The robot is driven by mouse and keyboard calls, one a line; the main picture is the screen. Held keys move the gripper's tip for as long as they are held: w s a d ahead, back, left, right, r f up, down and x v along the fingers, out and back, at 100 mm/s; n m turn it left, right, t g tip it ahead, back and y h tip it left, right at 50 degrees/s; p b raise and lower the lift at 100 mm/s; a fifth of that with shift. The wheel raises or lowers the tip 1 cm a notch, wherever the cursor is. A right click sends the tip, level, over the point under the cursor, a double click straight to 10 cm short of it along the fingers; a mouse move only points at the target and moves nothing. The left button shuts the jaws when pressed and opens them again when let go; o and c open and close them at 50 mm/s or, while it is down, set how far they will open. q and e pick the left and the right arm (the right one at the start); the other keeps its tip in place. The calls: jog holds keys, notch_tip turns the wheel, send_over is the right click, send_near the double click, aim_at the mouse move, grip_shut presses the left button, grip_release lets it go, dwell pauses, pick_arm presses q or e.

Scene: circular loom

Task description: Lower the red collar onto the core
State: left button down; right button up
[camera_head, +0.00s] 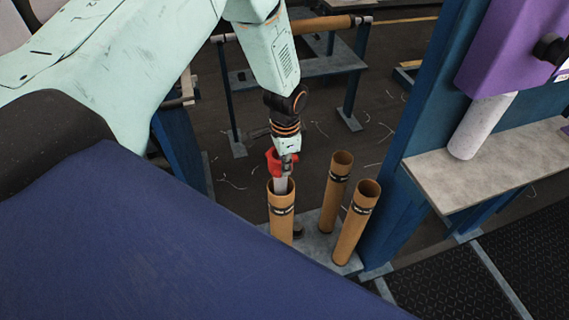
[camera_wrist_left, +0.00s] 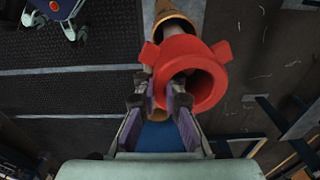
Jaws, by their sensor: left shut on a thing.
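The red collar (camera_head: 273,161) is a thick ring with lugs, held in my left gripper (camera_head: 284,163). In the left wrist view the collar (camera_wrist_left: 207,72) shows its open hole, and the fingers of my left gripper (camera_wrist_left: 161,92) are shut on its near side. Below the gripper in the head view stands a brown tube (camera_head: 281,222) with a dark band. A pale piece (camera_head: 281,186) shows at its mouth; I cannot tell whether it is a core inside the tube or a part in front. My right gripper is not in view.
Two more brown tubes (camera_head: 336,194) (camera_head: 355,225) stand close on the right, on a grey base plate (camera_head: 318,246). A blue post (camera_head: 424,116) and a grey shelf (camera_head: 487,167) stand farther right. A low rack (camera_head: 302,71) is behind.

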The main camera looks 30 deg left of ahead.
pick_arm(q)
jog(key=shift+f, duration=0.15)
jog(key=c, duration=1.9)
grip_release()
jog(key=shift+f, duration=0.15)
jog(key=o, duration=0.4)
jog(key=shift+o, duration=0.6)
jog(key=shift+w, duration=0.1)
notch_tip(320, 180, up, 12)
